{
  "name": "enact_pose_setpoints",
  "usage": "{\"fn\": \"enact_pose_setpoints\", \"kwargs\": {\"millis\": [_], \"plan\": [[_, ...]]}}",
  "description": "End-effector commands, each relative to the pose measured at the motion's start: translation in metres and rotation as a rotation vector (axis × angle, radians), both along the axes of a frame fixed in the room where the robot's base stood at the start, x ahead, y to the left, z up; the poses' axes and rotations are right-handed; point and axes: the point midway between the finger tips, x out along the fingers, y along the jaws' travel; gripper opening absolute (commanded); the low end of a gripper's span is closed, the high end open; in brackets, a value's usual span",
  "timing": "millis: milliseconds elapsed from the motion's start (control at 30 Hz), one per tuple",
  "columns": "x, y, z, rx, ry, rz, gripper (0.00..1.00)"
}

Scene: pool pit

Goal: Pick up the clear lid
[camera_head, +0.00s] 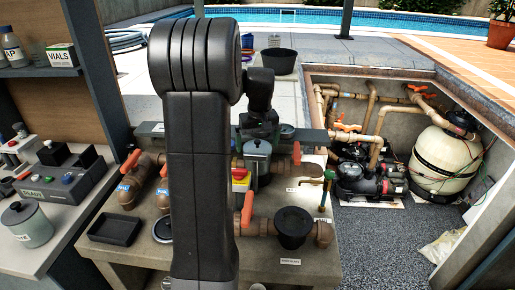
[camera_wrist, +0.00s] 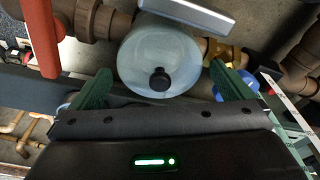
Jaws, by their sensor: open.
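In the head view the lid (camera_head: 258,147) shows partly below my gripper (camera_head: 258,128), on a pot on the bench's pipework. My gripper's green fingers (camera_wrist: 160,72) are apart, one towards each side of the lid, and hold nothing. I cannot tell how high they are above it.
Red-handled valves (camera_head: 247,208) and brown pipes crowd the bench. A black open cup (camera_head: 293,226) and a black tray (camera_head: 115,229) are at the front. A red-and-yellow switch (camera_head: 240,178) is beside the pot. The pump pit (camera_head: 405,205) is at right.

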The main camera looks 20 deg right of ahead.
Motion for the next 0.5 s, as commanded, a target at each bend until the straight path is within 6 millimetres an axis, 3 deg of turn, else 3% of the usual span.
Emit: {"fn": "enact_pose_setpoints", "kwargs": {"millis": [167,367,500], "plan": [[0.0000,0.0000,0.0000,0.000,0.000,0.000,0.98],[0.0000,0.0000,0.0002,0.000,0.000,0.000,0.60],[0.0000,-0.0001,0.0005,0.000,0.000,0.000,0.60]]}}
